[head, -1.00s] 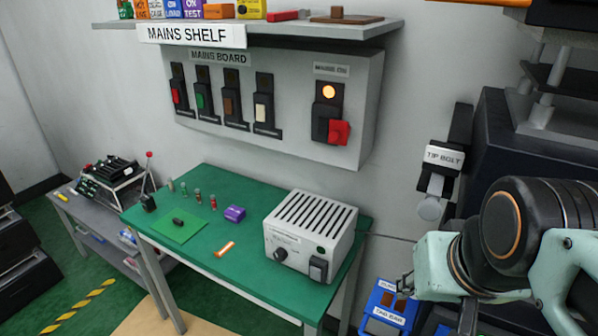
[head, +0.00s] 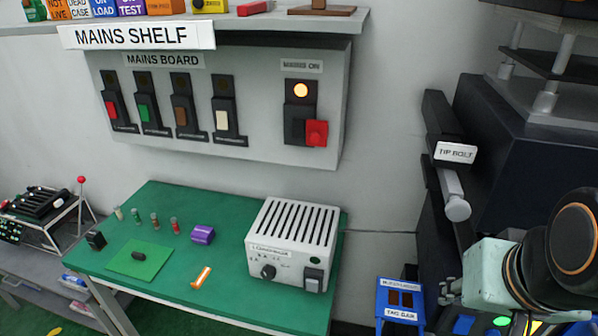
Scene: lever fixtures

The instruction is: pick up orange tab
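A small orange piece (head: 201,277), orange with pale marks, lies flat on the green-topped table (head: 165,200), in front of the grey slotted box. It is the orange item on the table that best fits the orange tab. My gripper (head: 450,290) shows only in part at the lower right, beside the pale green end of my arm. It is well to the right of the orange piece and apart from it. Its fingers are too small and partly hidden to tell whether they are open.
The grey slotted box (head: 292,245) stands on the table's right side. A purple block (head: 203,235), a green mat (head: 140,259) and several small pegs lie left. The blue tag bar box (head: 400,306) is near my gripper. The mains board (head: 260,110) hangs above.

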